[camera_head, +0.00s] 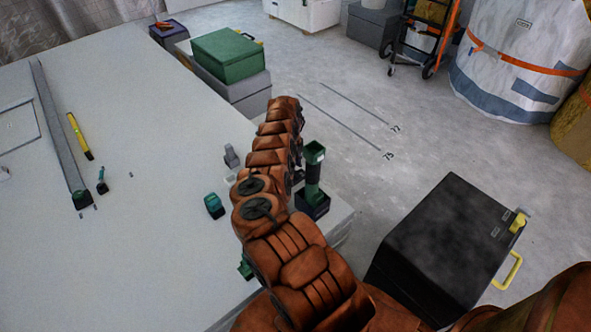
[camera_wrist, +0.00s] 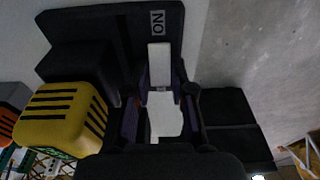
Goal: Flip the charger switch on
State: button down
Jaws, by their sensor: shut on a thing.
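In the wrist view, a dark charger panel (camera_wrist: 105,28) carries a white "ON" label (camera_wrist: 157,21), seen upside down. A white switch lever (camera_wrist: 160,62) stands below the label, with a wider white part nearer the camera. My gripper (camera_wrist: 165,108) is shut on the switch, with one dark finger on each side of the white part. In the head view, my brown arm reaches over the table's right edge and hides the gripper and the switch. I cannot tell the switch's exact position.
A yellow block with black stripes (camera_wrist: 62,115) is left of the gripper in the wrist view. In the head view, a green tool in a dark holder (camera_head: 313,172) stands right beside my arm. A black case (camera_head: 440,240) and green box (camera_head: 227,55) are nearby.

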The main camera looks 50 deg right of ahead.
jog(key=shift+w+f+g+b, duration=0.4)
jog(key=shift+g+b, duration=0.3)
jog(key=shift+b, duration=3)
jog(key=shift+r+b, duration=0.1)
jog(key=shift+b, duration=0.7)
jog(key=shift+s+a+r+g+b, duration=0.1)
jog(key=shift+r+g+b, duration=0.15)
jog(key=shift+g+b, duration=0.05)
jog(key=c, duration=1)
grip_release()
jog(key=shift+s+r, duration=0.1)
jog(key=shift+r, duration=0.15)
notch_tip(320, 180, up, 10)
